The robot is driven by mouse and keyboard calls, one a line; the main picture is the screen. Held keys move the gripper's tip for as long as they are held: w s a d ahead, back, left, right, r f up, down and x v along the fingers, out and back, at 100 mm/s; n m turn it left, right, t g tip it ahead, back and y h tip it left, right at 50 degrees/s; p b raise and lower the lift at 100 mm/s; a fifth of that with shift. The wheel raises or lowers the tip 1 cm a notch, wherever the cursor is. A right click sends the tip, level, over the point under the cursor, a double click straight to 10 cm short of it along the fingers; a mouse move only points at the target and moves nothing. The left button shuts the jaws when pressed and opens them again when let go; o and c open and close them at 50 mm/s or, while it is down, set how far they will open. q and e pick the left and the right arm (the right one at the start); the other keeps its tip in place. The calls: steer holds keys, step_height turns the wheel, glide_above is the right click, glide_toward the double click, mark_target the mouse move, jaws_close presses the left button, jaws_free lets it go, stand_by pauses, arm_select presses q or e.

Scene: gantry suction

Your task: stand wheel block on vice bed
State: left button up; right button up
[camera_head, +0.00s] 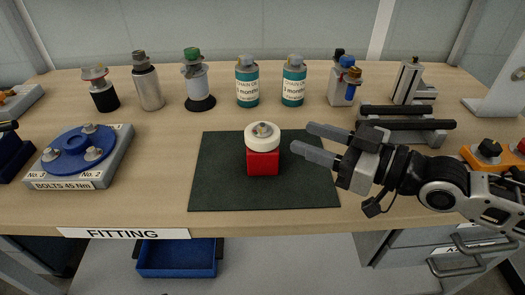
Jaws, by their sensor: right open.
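A red block (263,163) with a round cream wheel (262,138) on top stands upright on a dark green mat (225,185) at the middle of the bench. This looks like the wheel block. What looks like the vice (412,136), grey with two dark parallel bars, sits to the right behind my right arm; its bed is partly hidden. My right gripper (304,138) comes in from the right, its fingers apart and pointing left. It is empty, just right of the wheel block and apart from it in the picture. My left gripper is not in view.
Several bottles and cans, including two teal cans (247,88), line the back. A blue flange on a grey plate (110,176) lies at left. An orange item (487,153) sits at far right. The mat around the block is otherwise bare.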

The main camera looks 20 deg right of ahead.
mark_target(254, 128)
steer(key=shift+f+p+x, duration=0.15)
steer(key=shift+p+x, duration=0.25)
steer(key=shift+x, duration=2.6)
steer(key=shift+f+p+x, duration=0.1)
steer(key=shift+p+x, duration=0.25)
steer(key=shift+x, duration=2.65)
jaws_close()
steer(key=shift+r, duration=0.2)
